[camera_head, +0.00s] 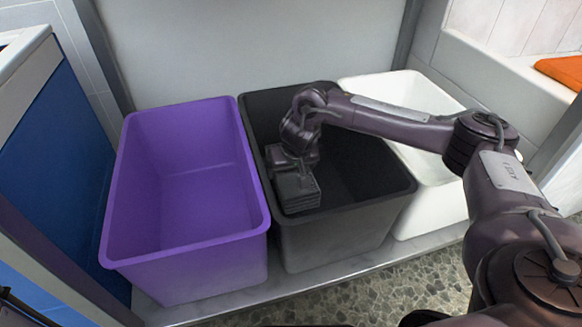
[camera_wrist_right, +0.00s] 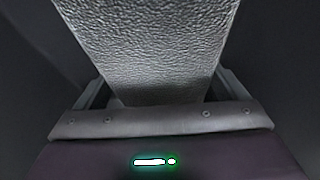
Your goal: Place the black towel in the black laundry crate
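The black laundry crate (camera_head: 352,213) stands in the middle of a row of three crates. My right gripper (camera_head: 292,163) reaches down inside it, near its left wall. The folded black towel (camera_head: 297,192) is at the end of that gripper, inside the crate's rim. In the right wrist view, the towel (camera_wrist_right: 150,50) shows as a textured grey slab between the fingers, and the gripper is shut on it. Whether the towel touches the crate floor, I cannot tell. My left gripper does not show.
A purple crate (camera_head: 190,266) stands at the left, empty. A white crate (camera_head: 432,207) stands at the right, partly behind my right arm. All three are on a grey ledge (camera_head: 290,283). An orange cloth (camera_head: 565,70) lies at the far right.

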